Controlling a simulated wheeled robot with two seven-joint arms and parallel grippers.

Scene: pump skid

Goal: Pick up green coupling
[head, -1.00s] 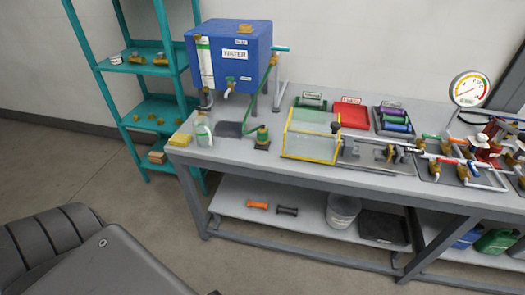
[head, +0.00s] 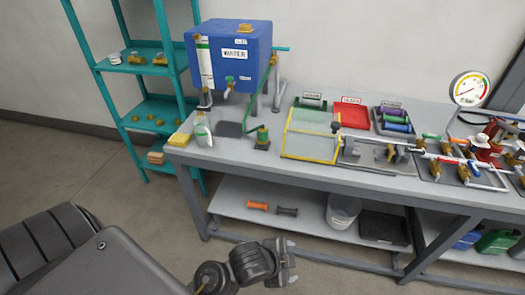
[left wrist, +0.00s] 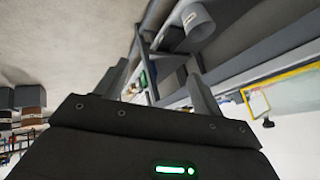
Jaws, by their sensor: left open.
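Several coloured cylindrical couplings lie side by side in a dark tray (head: 377,112) on the bench top, right of centre in the head view. The green coupling (head: 395,119) seems to be the middle one, between purple and blue ones; they are small here. My left gripper (head: 290,262) is in front of the bench, low and well away from this tray. It is open, and I see nothing between its fingers in the left wrist view (left wrist: 158,88). I cannot make out the green coupling in the wrist view. My right gripper is out of view.
A yellow-edged clear guard (head: 312,133), a red tray (head: 352,114) and a tray with a grey-green cylinder (head: 312,101) are left of the tray. Valves and pipes are to the right. The lower shelf (head: 235,205) holds an orange coupling (head: 257,205) and a bucket (head: 342,211).

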